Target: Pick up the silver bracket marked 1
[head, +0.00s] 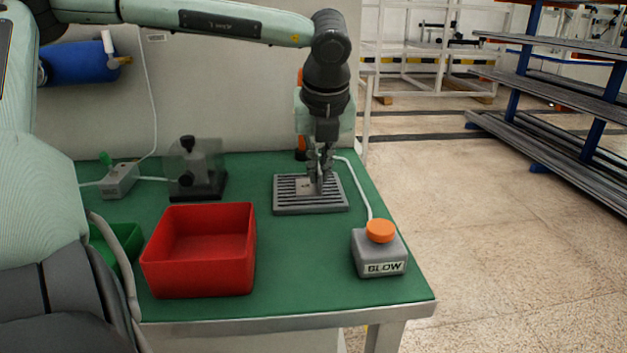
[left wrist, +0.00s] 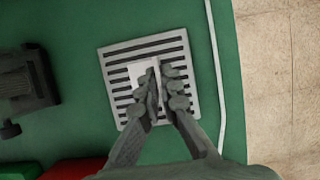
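The silver bracket (head: 304,186) lies on a grey slotted grate (head: 333,208) on the green table. It also shows in the left wrist view as a pale flat plate (left wrist: 141,74) with a thin upright part at its right side. A small dark mark shows on its flat face, too small to read. My left gripper (head: 319,180) points straight down over the grate. In the left wrist view its fingers (left wrist: 158,82) are close together on the upright part, which they partly hide. The bracket rests at grate level. My right gripper is not in view.
A red bin (head: 200,283) stands left of the grate, with a green bin (head: 118,246) beside it. A grey box with an orange button, marked BLOW (head: 383,266), sits at front right. A dark clamp-like fixture (head: 196,180) stands at back left. A white cable runs beside the grate.

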